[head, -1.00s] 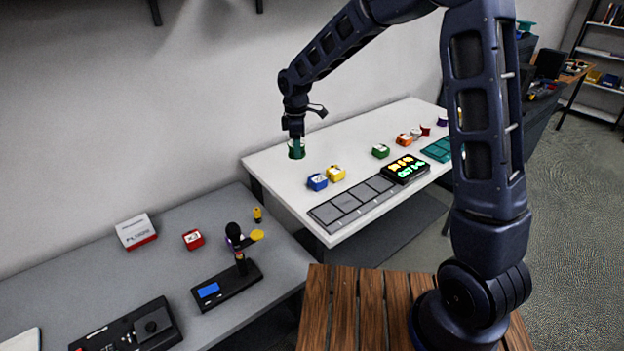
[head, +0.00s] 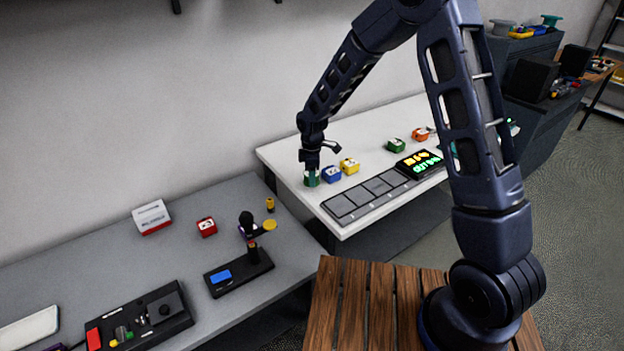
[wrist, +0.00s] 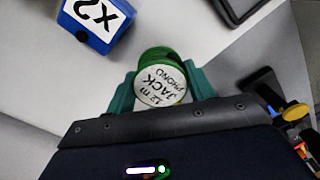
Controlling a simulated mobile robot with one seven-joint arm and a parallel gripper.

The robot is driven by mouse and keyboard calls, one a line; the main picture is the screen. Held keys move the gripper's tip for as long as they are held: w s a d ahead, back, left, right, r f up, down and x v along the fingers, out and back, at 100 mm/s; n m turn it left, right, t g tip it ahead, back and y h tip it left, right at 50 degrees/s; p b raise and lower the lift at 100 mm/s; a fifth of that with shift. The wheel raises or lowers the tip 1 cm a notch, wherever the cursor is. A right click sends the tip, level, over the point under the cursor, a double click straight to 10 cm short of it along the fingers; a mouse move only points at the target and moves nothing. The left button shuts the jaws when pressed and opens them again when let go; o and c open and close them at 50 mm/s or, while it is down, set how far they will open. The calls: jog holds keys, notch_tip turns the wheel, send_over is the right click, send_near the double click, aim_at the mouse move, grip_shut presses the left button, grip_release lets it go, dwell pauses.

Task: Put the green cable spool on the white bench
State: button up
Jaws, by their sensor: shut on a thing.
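The green cable spool (wrist: 160,83) has a white round label reading "12 m JACK PHONO" in the wrist view. My gripper (wrist: 161,92) is shut on it, with one green finger on each side. In the head view the spool (head: 311,181) is at the left end of the white bench (head: 290,160), left of the blue box, under my gripper (head: 312,170). I cannot tell whether its underside touches the bench top.
A grey sectioned strip (head: 362,200) and lit display (head: 419,162) line the bench's front. A lower grey bench (head: 110,245) holds other devices.

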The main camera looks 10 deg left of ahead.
jog(key=shift+f, duration=1)
jog(key=shift+f, duration=0.1)
jog(key=o, duration=1)
notch_tip(320, 180, up, 12)
jog(key=shift+r, duration=0.15)
